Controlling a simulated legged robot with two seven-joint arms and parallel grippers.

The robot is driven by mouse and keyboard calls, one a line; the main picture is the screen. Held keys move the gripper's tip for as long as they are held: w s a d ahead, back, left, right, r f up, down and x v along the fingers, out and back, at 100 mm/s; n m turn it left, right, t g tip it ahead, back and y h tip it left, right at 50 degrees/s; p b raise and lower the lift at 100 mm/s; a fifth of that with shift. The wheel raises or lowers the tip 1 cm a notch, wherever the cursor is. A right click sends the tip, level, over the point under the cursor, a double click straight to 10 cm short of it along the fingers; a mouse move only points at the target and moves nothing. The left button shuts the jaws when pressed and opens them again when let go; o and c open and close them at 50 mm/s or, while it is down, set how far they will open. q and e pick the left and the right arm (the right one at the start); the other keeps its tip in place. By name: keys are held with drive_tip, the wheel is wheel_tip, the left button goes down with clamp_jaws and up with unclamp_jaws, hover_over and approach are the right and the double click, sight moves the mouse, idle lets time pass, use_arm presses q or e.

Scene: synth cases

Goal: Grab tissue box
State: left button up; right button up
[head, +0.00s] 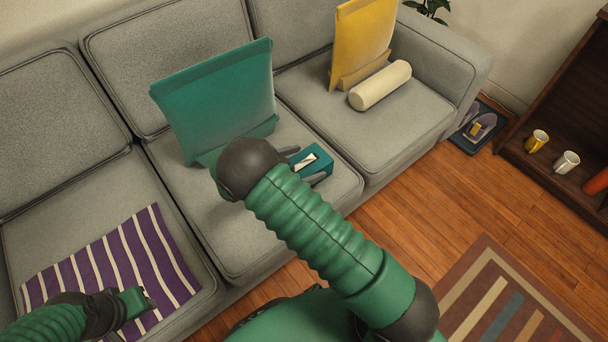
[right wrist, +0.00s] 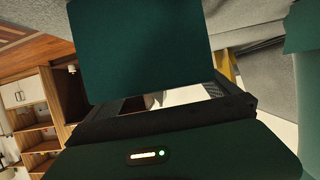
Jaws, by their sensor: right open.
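The tissue box (head: 323,163) is teal with a white tissue at its top. It sits on the middle seat cushion of the grey sofa, in front of a teal upright panel. My right gripper (head: 306,164) is open at the box, with a grey finger showing on either side of it; I cannot tell whether they touch it. In the right wrist view a dark green box face (right wrist: 140,50) fills the upper middle, with white tissue (right wrist: 182,96) below it. My left gripper (head: 132,304) is at lower left over a purple striped cloth; its jaws are unclear.
The teal panel (head: 220,95) stands close behind the box. A cream roll (head: 380,86) and a yellow panel (head: 362,40) are on the right cushion. The striped cloth (head: 115,262) lies on the left cushion. A shelf with mugs (head: 537,140) stands at right; wood floor is open.

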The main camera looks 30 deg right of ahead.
drive_tip(key=shift+x, duration=0.95)
drive_tip(key=shift+a, duration=0.1)
drive_tip(key=c, duration=1.4)
